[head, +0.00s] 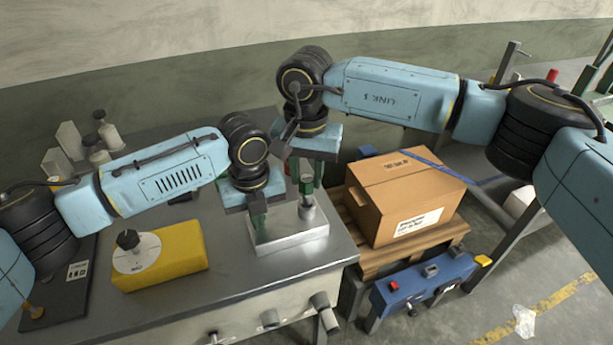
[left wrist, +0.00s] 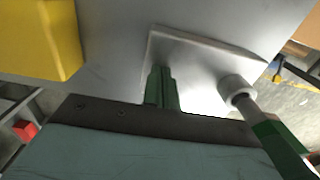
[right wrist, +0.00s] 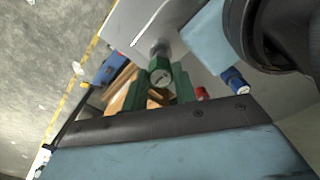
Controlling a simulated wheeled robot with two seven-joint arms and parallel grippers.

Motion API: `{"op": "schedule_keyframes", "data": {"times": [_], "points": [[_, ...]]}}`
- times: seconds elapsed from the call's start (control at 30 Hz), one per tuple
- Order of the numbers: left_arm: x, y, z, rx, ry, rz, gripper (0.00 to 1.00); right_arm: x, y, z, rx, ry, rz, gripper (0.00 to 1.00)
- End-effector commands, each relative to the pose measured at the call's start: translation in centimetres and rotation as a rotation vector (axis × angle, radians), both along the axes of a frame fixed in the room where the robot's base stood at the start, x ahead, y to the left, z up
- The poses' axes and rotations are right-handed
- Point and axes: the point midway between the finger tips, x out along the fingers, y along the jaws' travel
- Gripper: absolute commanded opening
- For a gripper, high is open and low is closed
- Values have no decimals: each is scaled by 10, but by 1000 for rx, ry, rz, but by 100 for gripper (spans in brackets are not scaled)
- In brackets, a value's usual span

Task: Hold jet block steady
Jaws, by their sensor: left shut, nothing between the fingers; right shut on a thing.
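The jet block appears to be the silver metal block (head: 290,238) at the bench's right end. It has a raised round post and also shows in the left wrist view (left wrist: 195,65). My left gripper (head: 258,222) is shut and empty, its green fingertips (left wrist: 160,70) over the block's left part; I cannot tell whether they touch it. My right gripper (head: 307,180) is shut on a green-handled tool (right wrist: 160,76), above the block's right part. The tool's metal shaft reaches down to the post (left wrist: 236,88); its tip is hidden.
A yellow block (head: 180,262) with a black knob on a white disc lies left of the block. A cardboard box (head: 405,200) sits on a wooden pallet to the right. A blue unit (head: 425,290) stands in front of it. Bottles (head: 108,130) stand at the back left.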

Motion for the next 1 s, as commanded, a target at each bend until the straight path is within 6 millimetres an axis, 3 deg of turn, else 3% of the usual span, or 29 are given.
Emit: {"op": "schedule_keyframes", "data": {"times": [0.03,0.6,1.0], "points": [[-4,1,-7,6,12,-1,0,0,0,2,1,-1,0,5],[-4,1,-7,6,12,-1,0,0,0,24,1,-1,0,5],[-4,1,-7,6,12,-1,0,0,0,27,1,0,0,5]]}}
